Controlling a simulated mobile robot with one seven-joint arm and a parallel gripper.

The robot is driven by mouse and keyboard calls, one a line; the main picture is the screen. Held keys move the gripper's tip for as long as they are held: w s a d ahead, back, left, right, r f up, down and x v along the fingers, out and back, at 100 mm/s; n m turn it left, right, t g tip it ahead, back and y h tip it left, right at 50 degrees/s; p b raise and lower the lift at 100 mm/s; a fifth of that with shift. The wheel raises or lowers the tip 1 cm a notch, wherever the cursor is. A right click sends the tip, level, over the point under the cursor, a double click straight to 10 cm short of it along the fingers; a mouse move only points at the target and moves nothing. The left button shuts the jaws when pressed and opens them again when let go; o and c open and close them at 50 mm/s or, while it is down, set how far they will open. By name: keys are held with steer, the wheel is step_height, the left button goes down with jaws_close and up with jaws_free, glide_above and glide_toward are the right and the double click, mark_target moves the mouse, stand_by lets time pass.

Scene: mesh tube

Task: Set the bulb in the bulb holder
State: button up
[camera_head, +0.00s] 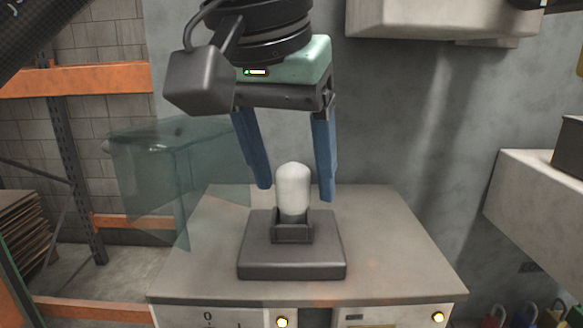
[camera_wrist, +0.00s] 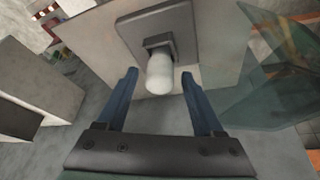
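The white bulb (camera_head: 293,188) stands upright in the dark bulb holder (camera_head: 292,262), its lower end inside the small square socket. It also shows in the wrist view (camera_wrist: 159,74), seated in the holder (camera_wrist: 184,22). My gripper (camera_head: 296,192) is open, with its blue fingers apart on either side of the bulb's top. In the head view gaps show between the bulb and both fingers. In the wrist view my gripper (camera_wrist: 160,85) also shows nothing between its fingers touching them. The bulb's base is hidden by the socket walls.
The holder stands on a grey cabinet top (camera_head: 400,270), clear around it. A translucent greenish panel (camera_head: 165,175) is at the left. A pale box (camera_head: 440,18) hangs above right, and a pale ledge (camera_head: 530,200) juts in at the right. An orange rack (camera_head: 75,80) stands behind left.

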steer(key=p+v, duration=0.8)
steer(key=v, duration=0.4)
steer(key=shift+r, duration=0.2)
